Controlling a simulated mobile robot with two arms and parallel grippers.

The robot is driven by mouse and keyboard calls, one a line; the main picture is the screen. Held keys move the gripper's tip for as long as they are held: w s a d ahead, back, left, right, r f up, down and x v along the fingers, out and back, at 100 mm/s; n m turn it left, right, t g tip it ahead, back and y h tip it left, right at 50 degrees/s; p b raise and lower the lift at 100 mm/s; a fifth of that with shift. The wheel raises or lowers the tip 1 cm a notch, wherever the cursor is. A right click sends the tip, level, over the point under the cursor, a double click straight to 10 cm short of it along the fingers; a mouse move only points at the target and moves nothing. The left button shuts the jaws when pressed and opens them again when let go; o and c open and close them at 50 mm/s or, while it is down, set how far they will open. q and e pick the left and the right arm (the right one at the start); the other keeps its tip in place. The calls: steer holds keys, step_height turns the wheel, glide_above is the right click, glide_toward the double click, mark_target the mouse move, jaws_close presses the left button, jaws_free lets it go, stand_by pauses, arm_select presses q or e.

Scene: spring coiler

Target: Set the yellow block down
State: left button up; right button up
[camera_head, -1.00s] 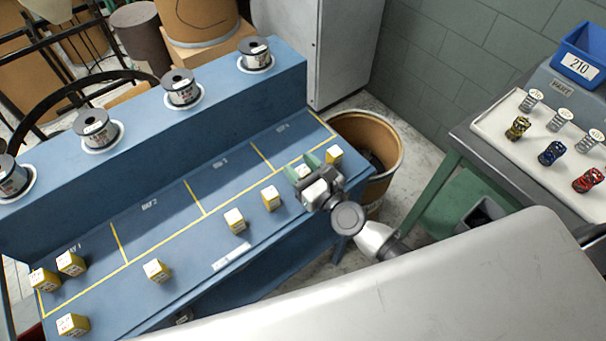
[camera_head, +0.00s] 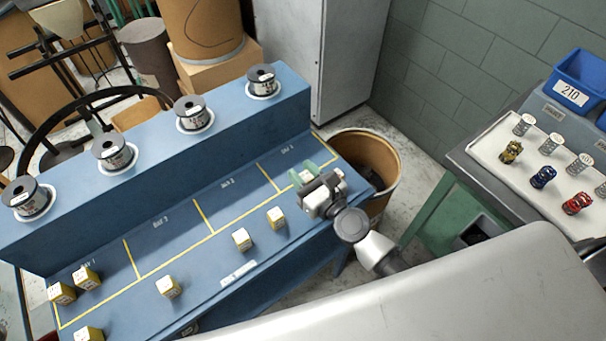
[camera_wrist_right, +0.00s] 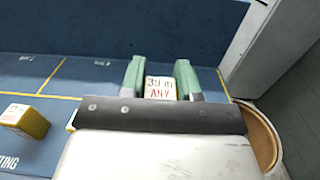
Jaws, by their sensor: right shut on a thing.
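My right gripper (camera_head: 307,174) has green fingers and is shut on a yellow block (camera_head: 307,177) with a white label, over the right end of the blue bench (camera_head: 190,262). In the right wrist view the yellow block (camera_wrist_right: 160,89) sits between the green fingers, its label reading "39 m ANY". Bay 4's marked area is around and beyond it. I cannot tell whether the block touches the bench top. My left gripper is not in view.
Other yellow blocks stand along the bench front, such as one near the middle (camera_head: 242,239) and one closer to my gripper (camera_head: 276,217). Wire spools (camera_head: 191,113) stand on the raised shelf. A brown bin (camera_head: 378,160) stands past the bench's right end.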

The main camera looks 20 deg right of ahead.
mark_target(303, 173)
step_height(303, 173, up, 12)
steer(key=p, duration=0.8)
steer(key=shift+p, duration=0.3)
steer(key=shift+f, duration=0.15)
